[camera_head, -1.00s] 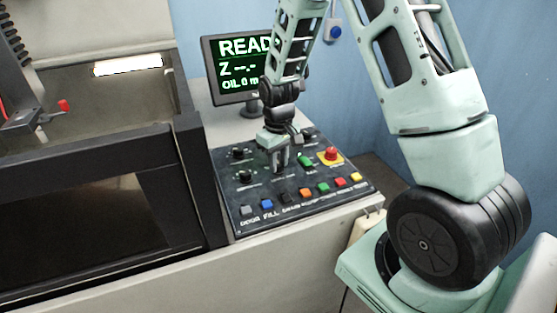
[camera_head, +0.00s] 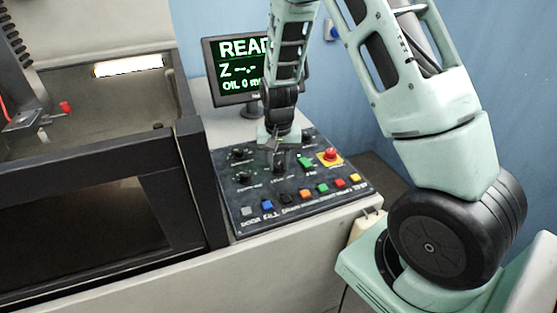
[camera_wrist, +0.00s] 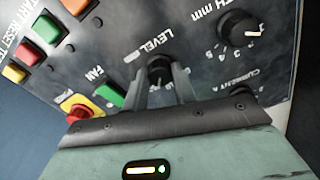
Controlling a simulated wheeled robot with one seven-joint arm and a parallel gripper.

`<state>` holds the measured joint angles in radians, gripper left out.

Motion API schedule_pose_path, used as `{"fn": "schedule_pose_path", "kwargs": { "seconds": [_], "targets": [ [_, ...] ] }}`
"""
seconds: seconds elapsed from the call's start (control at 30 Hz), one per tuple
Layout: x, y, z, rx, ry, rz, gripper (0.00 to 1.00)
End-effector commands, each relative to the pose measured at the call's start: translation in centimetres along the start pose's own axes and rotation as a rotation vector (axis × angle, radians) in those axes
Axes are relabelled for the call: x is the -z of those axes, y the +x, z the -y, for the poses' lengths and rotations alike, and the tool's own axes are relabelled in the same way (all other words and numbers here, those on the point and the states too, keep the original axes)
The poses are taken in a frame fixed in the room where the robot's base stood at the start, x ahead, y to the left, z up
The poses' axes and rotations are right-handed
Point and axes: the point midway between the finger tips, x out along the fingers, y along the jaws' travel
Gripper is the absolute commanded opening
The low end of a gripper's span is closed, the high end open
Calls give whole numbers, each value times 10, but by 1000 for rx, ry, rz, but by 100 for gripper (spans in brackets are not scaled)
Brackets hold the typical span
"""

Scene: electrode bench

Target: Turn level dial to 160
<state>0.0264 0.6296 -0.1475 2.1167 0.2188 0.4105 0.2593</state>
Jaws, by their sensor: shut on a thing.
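The level dial (camera_wrist: 159,68) is a black knob on the dark control panel (camera_head: 228,203), beside the printed word LEVEL in the wrist view. My gripper (camera_wrist: 164,82) has its two grey fingers on either side of this dial and is shut on it. In the head view my gripper (camera_head: 279,160) points down at the middle of the panel and mostly hides the dial. The dial's pointer and setting cannot be read.
A depth dial (camera_wrist: 238,29), a green fan switch (camera_wrist: 110,95) and a red stop button (camera_wrist: 82,108) sit near the dial. Several coloured buttons line the panel's front. The monitor (camera_head: 238,70) behind shows Z with dashes and OIL 0. A dark-framed tank stands left.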

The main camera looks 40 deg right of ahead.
Motion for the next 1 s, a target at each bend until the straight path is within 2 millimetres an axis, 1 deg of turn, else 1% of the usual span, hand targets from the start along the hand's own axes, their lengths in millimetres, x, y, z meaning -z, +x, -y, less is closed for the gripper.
{"fn": "schedule_pose_path", "kwargs": {
  "seconds": [0.3,0.7,0.73,0.8,1.0],
  "targets": [
    [2,-1,1,2,76,-5,4],
    [2,-1,0,2,83,-5,4],
    [2,-1,0,3,83,-5,32],
    [2,-1,0,2,82,-5,48],
    [1,-1,0,1,82,-3,48]
  ]
}}
